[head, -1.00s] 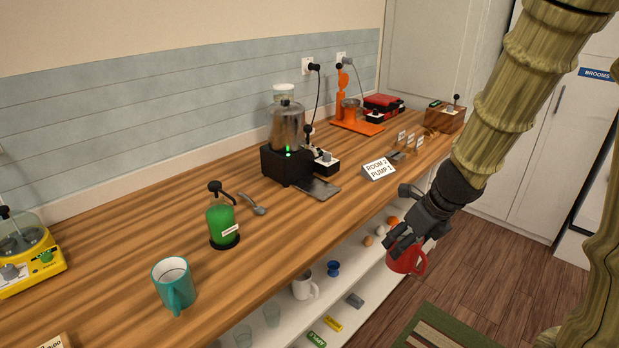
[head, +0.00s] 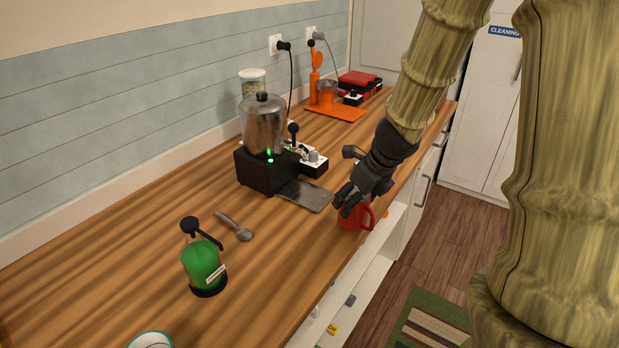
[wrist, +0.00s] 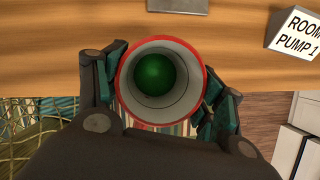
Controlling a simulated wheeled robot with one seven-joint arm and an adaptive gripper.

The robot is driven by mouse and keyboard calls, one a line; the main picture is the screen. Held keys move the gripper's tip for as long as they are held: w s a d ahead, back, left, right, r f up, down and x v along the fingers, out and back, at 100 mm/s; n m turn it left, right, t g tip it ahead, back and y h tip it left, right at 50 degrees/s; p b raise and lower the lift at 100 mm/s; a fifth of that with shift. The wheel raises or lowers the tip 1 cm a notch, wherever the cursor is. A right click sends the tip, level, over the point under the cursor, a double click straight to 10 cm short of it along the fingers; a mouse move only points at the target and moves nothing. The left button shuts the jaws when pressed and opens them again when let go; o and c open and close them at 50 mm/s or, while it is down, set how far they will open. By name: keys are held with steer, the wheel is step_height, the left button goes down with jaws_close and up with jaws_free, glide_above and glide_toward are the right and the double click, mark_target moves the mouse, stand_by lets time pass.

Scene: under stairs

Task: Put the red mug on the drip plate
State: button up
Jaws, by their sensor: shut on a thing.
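The red mug (head: 355,218) is held upright by my gripper (head: 352,198) at the counter's front edge. In the wrist view my fingers (wrist: 160,85) close on both sides of the mug (wrist: 190,98), and its open mouth shows a round green thing inside. The drip plate (head: 306,196) is a flat dark grey plate in front of the black-based dispenser (head: 268,168). The mug is apart from the plate, to its right and nearer the front edge. The plate's edge also shows at the top of the wrist view (wrist: 178,5). My fingers partly hide the mug in the head view.
A green pump bottle (head: 203,266) and a grey spoon (head: 236,226) lie left of the plate. A sign (wrist: 298,32) reading "ROOM 2 PUMP 1" stands to the right. An orange stand (head: 335,108) is further back. Bare wood (head: 290,245) lies before the plate.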

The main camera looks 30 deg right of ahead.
steer(key=w+p, duration=0.1)
steer(key=w, duration=0.4)
steer(key=w+a+p, duration=0.1)
steer(key=w, duration=0.4)
steer(key=w+a+p, duration=0.1)
steer(key=w+p, duration=0.1)
steer(key=w, duration=0.3)
steer(key=shift+w+a, duration=0.15)
steer(key=shift+w, duration=0.2)
steer(key=shift+s+f, duration=0.1)
steer(key=shift+f, duration=0.2)
steer(key=shift+f, duration=0.15)
steer(key=o, duration=1.5)
steer(key=shift+c, duration=0.2)
steer(key=shift+r, duration=0.25)
steer(key=v, duration=1.1)
steer(key=shift+r, duration=0.4)
steer(key=shift+s, duration=0.1)
